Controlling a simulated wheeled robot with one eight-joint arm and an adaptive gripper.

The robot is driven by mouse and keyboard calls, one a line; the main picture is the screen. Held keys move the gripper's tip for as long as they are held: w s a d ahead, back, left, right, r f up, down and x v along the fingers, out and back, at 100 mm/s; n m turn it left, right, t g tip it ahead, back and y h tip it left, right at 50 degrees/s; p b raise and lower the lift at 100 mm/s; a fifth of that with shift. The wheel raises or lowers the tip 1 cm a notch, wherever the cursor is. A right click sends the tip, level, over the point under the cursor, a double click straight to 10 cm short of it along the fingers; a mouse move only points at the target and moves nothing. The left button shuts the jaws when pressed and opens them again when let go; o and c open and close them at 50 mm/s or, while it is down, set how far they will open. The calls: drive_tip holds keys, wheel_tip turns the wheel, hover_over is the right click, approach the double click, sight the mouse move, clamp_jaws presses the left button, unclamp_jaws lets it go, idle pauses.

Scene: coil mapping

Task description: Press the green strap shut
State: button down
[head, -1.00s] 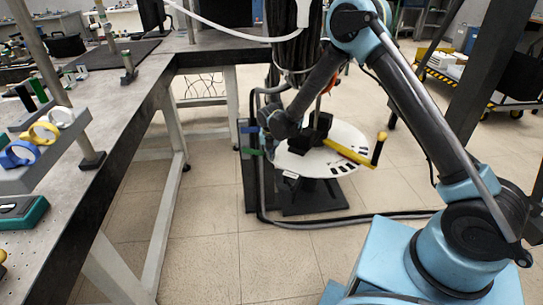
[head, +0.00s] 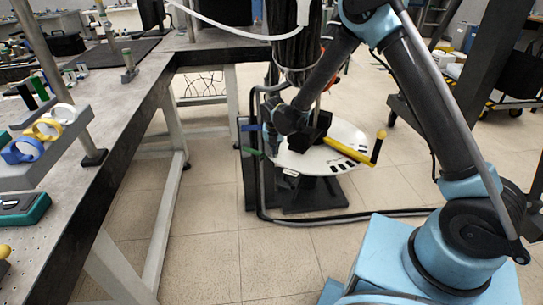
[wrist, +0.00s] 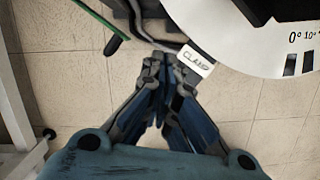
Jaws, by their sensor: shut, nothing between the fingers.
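My gripper (wrist: 160,62) is shut and empty. Its fingertips lie to the right of the strap in that view, beside the white CLAMP label (wrist: 195,60). I cannot tell whether the fingertips touch anything. In the head view my wrist hides part of the post.
A blue strap (head: 250,127) sits above the green one. A yellow handle (head: 348,150) lies across the plate. Black cables (head: 350,215) run over the floor.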

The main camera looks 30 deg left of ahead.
drive_tip(key=v, duration=0.5)
drive_tip(key=s+a+m, duration=0.3)
drive_tip(key=s+a, duration=0.2)
drive_tip(key=s, duration=0.6)
drive_tip(key=w+a+f, duration=0.1)
drive_tip(key=w+f, duration=0.5)
drive_tip(key=f, duration=0.3)
drive_tip(key=shift+w+h, duration=0.25)
drive_tip(key=shift+h, duration=0.05)
drive_tip(key=shift+a, duration=0.1)
drive_tip(key=shift+a+n, duration=0.1)
drive_tip(key=shift+n, duration=0.2)
